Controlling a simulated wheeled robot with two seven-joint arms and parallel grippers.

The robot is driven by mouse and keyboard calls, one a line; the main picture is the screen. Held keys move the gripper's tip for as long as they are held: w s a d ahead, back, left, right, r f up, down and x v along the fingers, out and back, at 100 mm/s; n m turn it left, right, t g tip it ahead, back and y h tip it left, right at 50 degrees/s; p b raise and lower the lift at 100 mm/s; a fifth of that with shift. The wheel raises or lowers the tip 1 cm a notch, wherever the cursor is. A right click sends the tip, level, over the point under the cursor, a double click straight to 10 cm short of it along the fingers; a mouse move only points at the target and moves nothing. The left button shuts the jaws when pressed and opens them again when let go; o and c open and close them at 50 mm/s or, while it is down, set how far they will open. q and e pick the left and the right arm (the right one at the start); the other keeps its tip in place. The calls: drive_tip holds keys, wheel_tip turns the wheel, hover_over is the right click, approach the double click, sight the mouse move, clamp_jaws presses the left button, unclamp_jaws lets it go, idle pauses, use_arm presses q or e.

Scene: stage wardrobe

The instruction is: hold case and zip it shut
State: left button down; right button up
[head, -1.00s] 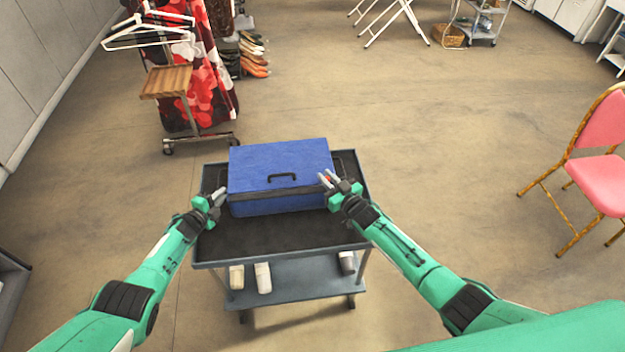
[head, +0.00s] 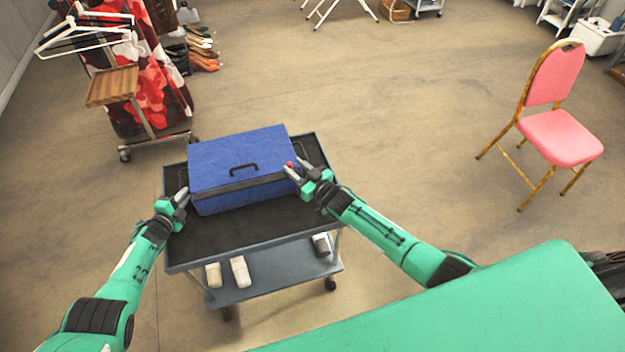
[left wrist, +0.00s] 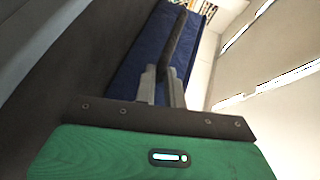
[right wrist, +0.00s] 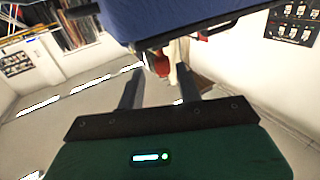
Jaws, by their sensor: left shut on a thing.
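The blue case (head: 237,156) sits on the cart's top with its lid down, a dark seam along its front and a black handle on the lid. My left gripper (head: 182,196) is at the case's left end. In the left wrist view its fingers (left wrist: 163,82) are closed on a dark side handle (left wrist: 178,42) of the case. My right gripper (head: 297,170) is at the case's right front corner, beside a small red zip pull (head: 290,164). In the right wrist view its fingers (right wrist: 157,85) stand apart, with the red pull (right wrist: 160,65) in the gap beyond.
The grey cart (head: 255,238) has a black top with bare room in front of the case, and white items on its lower shelf. A clothes rack (head: 120,100) with hangers stands behind left. A pink chair (head: 558,135) stands right. Open floor lies between.

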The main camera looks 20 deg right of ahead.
use_arm(q)
drive_tip(key=shift+d, duration=0.1)
use_arm(e)
drive_tip(key=v, duration=0.9)
drive_tip(key=shift+s+d, duration=0.2)
drive_tip(key=shift+s, duration=0.05)
use_arm(q)
drive_tip(key=c, duration=1.4)
unclamp_jaws()
drive_tip(key=shift+s, duration=0.1)
use_arm(e)
drive_tip(key=shift+r, duration=0.1)
